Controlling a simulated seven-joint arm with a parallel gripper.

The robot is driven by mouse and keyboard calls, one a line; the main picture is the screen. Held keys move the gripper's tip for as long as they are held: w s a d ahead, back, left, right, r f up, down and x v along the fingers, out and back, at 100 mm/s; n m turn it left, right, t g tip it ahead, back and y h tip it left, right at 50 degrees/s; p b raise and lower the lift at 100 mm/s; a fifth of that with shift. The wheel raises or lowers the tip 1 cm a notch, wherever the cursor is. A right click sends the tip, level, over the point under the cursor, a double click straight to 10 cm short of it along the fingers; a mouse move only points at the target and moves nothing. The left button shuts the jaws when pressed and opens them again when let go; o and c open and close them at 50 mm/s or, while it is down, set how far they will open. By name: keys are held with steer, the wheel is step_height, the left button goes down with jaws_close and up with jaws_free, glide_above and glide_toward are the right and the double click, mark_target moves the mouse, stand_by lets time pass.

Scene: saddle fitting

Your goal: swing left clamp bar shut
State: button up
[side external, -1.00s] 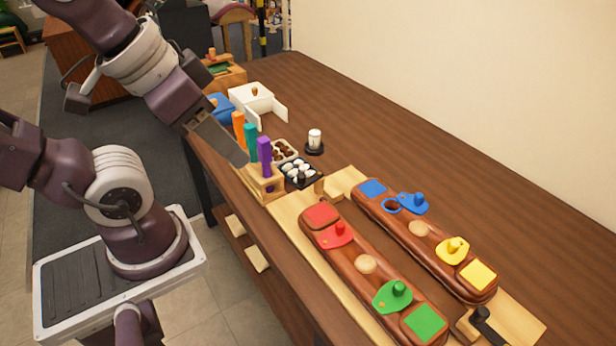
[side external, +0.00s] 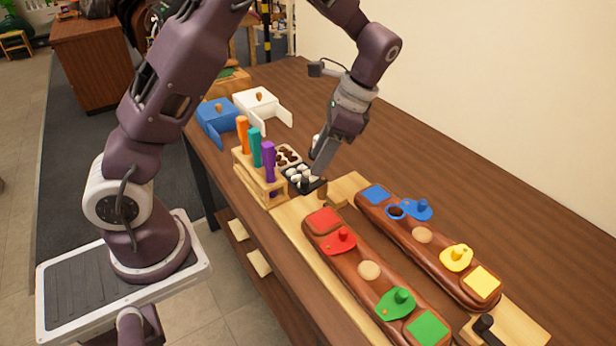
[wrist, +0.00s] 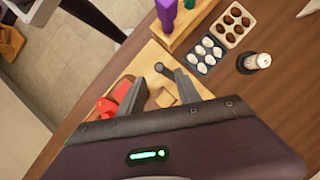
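The left clamp is at the far end of the pale wooden base (side external: 292,213). Its black knob (side external: 304,186) stands beside the egg tray, and most of its bar is hidden by my gripper. In the wrist view the dark knob (wrist: 159,67) lies between and slightly beyond my fingertips, with a short piece of bar running right from it. My gripper (side external: 318,172) points down over this clamp, and in the wrist view (wrist: 152,82) its fingers are apart with nothing held. I cannot tell whether a finger touches the bar.
Close by are a rack with upright orange, teal and purple handles (side external: 268,163), an egg tray (wrist: 205,54) and a white-topped jar (wrist: 258,61). The right clamp's black handle (side external: 485,325) is at the near end.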

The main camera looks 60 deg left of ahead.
mark_target(307, 180)
steer(key=x, duration=0.6)
steer(key=shift+s+f, duration=0.1)
steer(key=shift+f, duration=0.1)
jaws_close()
